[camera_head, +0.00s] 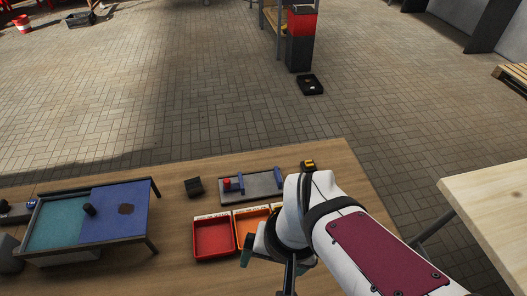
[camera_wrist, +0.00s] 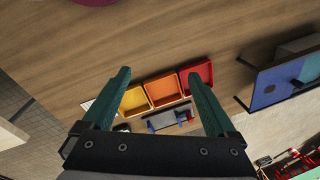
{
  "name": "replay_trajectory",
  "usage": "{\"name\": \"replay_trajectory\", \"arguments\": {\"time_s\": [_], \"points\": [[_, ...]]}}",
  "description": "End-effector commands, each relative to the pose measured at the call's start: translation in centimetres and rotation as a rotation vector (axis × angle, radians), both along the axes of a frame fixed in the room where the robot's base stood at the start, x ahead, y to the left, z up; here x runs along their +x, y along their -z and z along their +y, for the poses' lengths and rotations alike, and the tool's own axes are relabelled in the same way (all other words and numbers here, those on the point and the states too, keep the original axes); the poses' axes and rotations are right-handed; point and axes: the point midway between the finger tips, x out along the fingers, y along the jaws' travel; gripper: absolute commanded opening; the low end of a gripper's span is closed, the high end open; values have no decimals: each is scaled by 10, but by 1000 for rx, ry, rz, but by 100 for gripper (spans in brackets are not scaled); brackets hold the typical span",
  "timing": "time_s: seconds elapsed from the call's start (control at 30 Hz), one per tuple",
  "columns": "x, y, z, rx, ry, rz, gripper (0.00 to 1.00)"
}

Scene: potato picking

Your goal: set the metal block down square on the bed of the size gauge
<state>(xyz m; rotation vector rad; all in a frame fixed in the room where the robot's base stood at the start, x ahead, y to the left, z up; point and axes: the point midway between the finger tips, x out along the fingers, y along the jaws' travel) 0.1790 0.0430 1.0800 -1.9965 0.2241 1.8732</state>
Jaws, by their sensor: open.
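The size gauge (camera_head: 262,190) is a grey bed with blue uprights and a red knob at its left end, lying on the wooden table. It also shows in the wrist view (camera_wrist: 165,121), beyond the bins. A small dark block (camera_head: 194,187) stands on the table just left of the gauge, apart from it; I cannot tell for sure that it is the metal block. No block is visible on the visible part of the gauge bed. My gripper (camera_wrist: 158,75) has its teal fingers wide apart, with nothing held between them. It is above the table on the bins' near side.
A red bin (camera_head: 214,238), an orange bin (camera_head: 248,222) and a yellow bin (camera_wrist: 131,102) stand in a row before the gauge. A raised teal-and-blue tray (camera_head: 60,222) is at left.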

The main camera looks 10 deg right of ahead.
Motion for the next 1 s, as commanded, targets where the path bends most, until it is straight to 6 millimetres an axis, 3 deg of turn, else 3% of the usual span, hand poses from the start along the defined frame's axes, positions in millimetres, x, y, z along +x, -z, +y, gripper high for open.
{"name": "replay_trajectory", "arguments": {"time_s": [0.1, 0.17, 0.57, 0.67, 0.77, 0.8, 0.9, 1.0], "points": [[-38, -15, -8, 7, 59, 90, 96], [-48, -18, -9, 10, 74, 116, 98], [-48, -19, -9, 9, 73, 124, 98], [-7, -25, -9, -36, 3, 84, 98], [84, -24, 8, -119, -151, -22, 98], [123, -18, 22, -147, -217, -73, 98], [205, 5, 72, -190, -372, -196, 98], [254, 30, 118, -206, -483, -290, 98]]}}
